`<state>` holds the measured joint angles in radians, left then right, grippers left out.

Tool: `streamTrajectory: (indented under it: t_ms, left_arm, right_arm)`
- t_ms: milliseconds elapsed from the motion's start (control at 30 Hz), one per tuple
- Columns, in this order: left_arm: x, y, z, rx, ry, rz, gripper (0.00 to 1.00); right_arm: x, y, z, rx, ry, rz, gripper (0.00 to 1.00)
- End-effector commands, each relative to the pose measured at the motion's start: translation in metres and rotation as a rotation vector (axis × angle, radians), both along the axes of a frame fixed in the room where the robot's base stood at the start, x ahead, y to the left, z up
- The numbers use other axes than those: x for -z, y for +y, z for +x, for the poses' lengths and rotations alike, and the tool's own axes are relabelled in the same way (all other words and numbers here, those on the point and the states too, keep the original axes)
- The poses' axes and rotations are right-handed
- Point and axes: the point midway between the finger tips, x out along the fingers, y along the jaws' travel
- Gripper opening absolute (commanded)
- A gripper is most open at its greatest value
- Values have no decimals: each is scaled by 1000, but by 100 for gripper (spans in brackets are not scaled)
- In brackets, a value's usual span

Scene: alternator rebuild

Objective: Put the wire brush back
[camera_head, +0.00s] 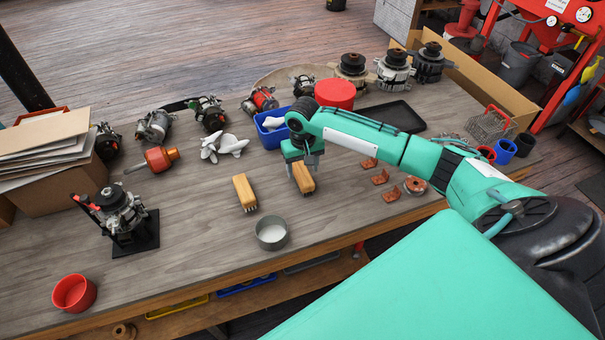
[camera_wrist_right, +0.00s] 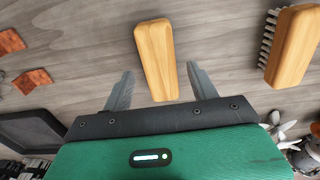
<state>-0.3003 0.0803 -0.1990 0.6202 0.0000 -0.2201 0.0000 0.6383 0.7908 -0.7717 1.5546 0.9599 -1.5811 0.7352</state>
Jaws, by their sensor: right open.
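Two wooden-backed brushes lie on the workbench (camera_head: 190,235); I cannot tell which is the wire brush. The right brush (camera_head: 304,180) is under my right gripper (camera_head: 302,160). In the right wrist view this brush (camera_wrist_right: 157,58) has one end between the two open fingers (camera_wrist_right: 160,85), with a gap on both sides. The left brush (camera_head: 244,192) lies apart to its left; in the right wrist view it (camera_wrist_right: 294,45) shows pale bristles along one side. My gripper partly hides the far end of the right brush. My left gripper is out of view.
A round grey tin (camera_head: 271,233) stands in front of the brushes. Copper-coloured pieces (camera_head: 379,177) lie to the right. A blue bin (camera_head: 270,136), red round container (camera_head: 335,94) and black tray (camera_head: 395,116) are behind. Alternators line the back. Bench around the left brush is clear.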

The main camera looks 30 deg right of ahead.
Motion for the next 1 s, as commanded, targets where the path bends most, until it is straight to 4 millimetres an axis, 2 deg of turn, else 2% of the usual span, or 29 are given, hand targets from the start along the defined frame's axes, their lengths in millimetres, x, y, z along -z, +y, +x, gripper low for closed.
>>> streamTrajectory:
  t_ms: [200, 400, 600, 1000]
  left_arm:
    - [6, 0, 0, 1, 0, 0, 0]
    - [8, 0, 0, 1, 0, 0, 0]
    - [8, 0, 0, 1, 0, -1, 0]
    - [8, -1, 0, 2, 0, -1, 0]
  right_arm:
    - [-48, 0, 0, 0, -4, 1, 60]
    - [-78, 1, 0, -1, -2, 1, 60]
    - [-87, 1, -1, -1, 0, 0, 60]
    - [-87, 1, -1, 0, 0, 0, 60]
